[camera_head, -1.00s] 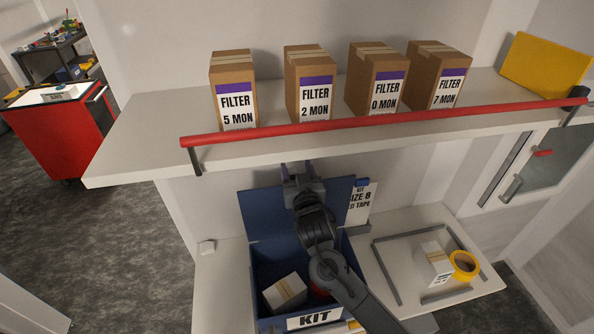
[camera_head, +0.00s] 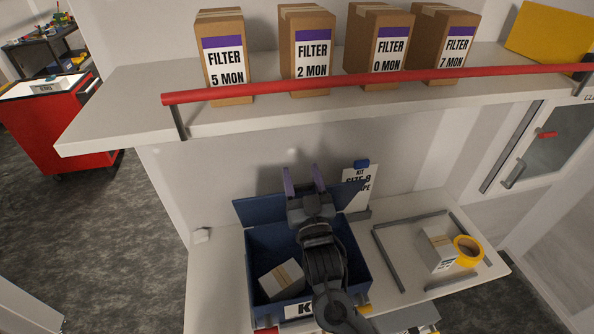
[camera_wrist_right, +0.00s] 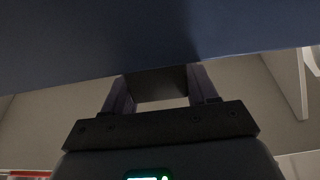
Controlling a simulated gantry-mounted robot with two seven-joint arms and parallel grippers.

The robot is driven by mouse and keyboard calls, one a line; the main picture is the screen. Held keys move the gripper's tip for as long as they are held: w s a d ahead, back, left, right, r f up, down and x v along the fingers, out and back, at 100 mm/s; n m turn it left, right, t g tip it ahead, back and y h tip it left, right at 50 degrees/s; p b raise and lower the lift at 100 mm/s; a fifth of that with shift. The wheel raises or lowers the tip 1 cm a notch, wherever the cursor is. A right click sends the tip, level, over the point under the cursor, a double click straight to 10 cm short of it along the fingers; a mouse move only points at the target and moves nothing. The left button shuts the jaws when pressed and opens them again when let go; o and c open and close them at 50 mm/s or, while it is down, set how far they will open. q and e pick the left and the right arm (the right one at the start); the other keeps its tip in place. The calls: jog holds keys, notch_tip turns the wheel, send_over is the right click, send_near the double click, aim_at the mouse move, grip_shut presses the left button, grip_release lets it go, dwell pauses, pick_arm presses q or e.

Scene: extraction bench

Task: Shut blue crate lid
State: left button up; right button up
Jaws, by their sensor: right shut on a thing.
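The blue crate (camera_head: 365,262) stands on the bench with its front label partly covered by my right arm. In the right wrist view, the lid's dark blue face (camera_wrist_right: 120,35) fills the top, above the fingers; the exact contact is hidden. My left gripper is not in view.
A small white carton (camera_head: 282,279) lies in the crate. A sign (camera_head: 358,188) stands behind it. To the right, a framed area holds another carton (camera_head: 437,250) and yellow tape (camera_head: 468,251). Above runs a shelf with a red rail (camera_head: 380,82) and several filter boxes.

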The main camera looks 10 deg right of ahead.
jog(key=s+f+t+b, duration=0.1)
jog(key=s, duration=0.1)
jog(key=s+f+b, duration=0.1)
jog(key=s+b, duration=0.1)
jog(key=s+f+t+b, duration=0.1)
jog(key=b, duration=0.1)
jog(key=shift+s+d+f+t, duration=0.1)
jog(key=shift+s+d+t, duration=0.2)
jog(key=shift+s, duration=0.1)
jog(key=shift+s+t, duration=0.3)
jog(key=shift+s, duration=0.15)
jog(key=o, duration=1.4)
jog(key=b+v, duration=0.2)
jog(key=v, duration=0.9)
jog(key=shift+d+b, duration=0.1)
jog(key=shift+b, duration=0.25)
